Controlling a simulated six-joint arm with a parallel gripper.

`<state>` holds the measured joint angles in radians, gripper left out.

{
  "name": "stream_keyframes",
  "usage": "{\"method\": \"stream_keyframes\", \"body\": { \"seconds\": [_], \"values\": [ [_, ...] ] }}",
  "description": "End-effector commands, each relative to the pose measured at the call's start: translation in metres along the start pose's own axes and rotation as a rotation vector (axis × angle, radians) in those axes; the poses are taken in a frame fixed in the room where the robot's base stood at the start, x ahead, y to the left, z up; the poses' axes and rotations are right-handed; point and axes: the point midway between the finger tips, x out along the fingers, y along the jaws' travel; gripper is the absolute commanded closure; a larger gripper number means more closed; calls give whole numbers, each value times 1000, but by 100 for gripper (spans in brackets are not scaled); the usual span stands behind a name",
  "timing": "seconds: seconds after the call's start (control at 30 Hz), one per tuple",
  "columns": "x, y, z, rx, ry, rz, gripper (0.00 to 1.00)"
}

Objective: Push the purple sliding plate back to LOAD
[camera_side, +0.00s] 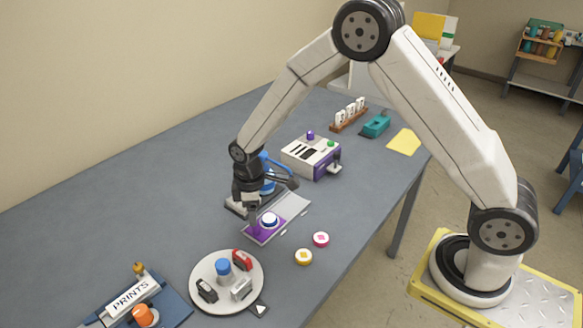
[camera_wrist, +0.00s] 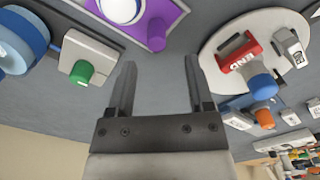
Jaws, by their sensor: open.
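The purple sliding plate (camera_side: 264,235) lies on a grey track (camera_side: 292,203) in the middle of the table. A white and blue round piece (camera_side: 269,220) sits on it, and a purple knob (camera_wrist: 157,34) stands at its near end. In the wrist view the plate (camera_wrist: 178,10) is at the top, cut off by the frame edge. My gripper (camera_wrist: 159,62) is open and empty, with bare table showing between its fingers. In the side view my gripper hangs close to the plate and hides part of the track; whether it touches the knob is unclear. I can read no LOAD mark.
A blue press (camera_side: 267,186) stands behind the plate, partly hidden. A round tray (camera_side: 205,268) with a red stamp and other pieces is at the front left. Yellow (camera_side: 304,257) and pink (camera_side: 321,239) discs lie near the right edge. A purple-sided machine (camera_side: 311,156) stands farther back.

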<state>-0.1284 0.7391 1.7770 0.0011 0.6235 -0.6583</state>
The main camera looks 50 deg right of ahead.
Motion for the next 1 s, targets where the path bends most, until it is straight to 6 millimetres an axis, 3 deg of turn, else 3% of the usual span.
{"method": "stream_keyframes", "body": {
  "seconds": [0.23,0.73,1.0],
  "values": [
    [-20,0,-1,0,1,0,33],
    [-24,0,1,8,3,2,33],
    [-42,-6,22,113,29,21,33]
  ]
}}
